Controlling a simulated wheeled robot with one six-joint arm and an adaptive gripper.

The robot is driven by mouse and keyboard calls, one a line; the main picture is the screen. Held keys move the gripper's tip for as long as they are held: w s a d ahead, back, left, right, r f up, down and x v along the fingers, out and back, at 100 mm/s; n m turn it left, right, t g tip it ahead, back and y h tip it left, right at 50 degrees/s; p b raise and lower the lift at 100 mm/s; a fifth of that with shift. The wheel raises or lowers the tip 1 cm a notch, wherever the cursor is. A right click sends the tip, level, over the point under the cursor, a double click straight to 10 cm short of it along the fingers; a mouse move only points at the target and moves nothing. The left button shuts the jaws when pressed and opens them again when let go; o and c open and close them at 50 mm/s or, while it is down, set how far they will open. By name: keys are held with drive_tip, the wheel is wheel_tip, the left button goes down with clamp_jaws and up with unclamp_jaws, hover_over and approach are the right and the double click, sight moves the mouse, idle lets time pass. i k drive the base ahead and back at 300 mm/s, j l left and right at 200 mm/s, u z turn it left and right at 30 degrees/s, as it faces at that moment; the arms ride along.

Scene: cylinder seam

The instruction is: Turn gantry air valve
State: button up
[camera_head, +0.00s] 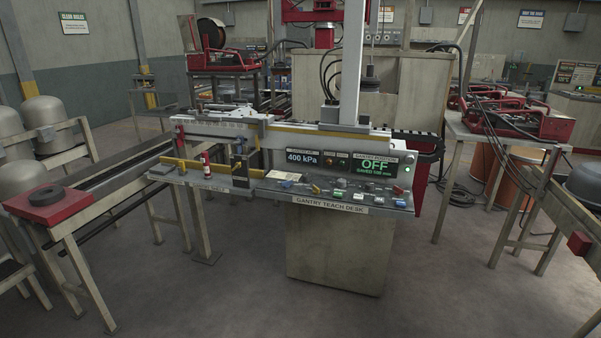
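The gantry teach desk (330,200) stands in the middle of the camera_head view, with a sloped panel of small knobs, switches and coloured buttons. Its pressure display (303,157) reads 400 kPa. A larger display (376,168) to its right reads OFF in green. A small orange knob (315,189) sits on the panel. A red and white upright part (207,165) stands at the desk's left end. I cannot tell which part is the gantry air valve; the controls are too small to read. My gripper is not in view.
A red-topped stand (48,205) with a dark ring (46,195) is at the left, near grey domes (43,112). Metal tables with red machines (515,113) and cables are at the right. The floor (225,295) in front of the desk is clear.

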sight(287, 184)
drive_tip(key=i+l+u, duration=0.1)
drive_tip(key=i, duration=0.3)
drive_tip(key=i+l+u, duration=0.1)
drive_tip(key=i, duration=0.25)
drive_tip(key=i+l+u, duration=0.1)
drive_tip(key=i, duration=0.3)
drive_tip(key=l+u, duration=0.1)
drive_tip(key=l, duration=0.25)
drive_tip(key=i+l+u, duration=0.1)
drive_tip(key=l, duration=0.25)
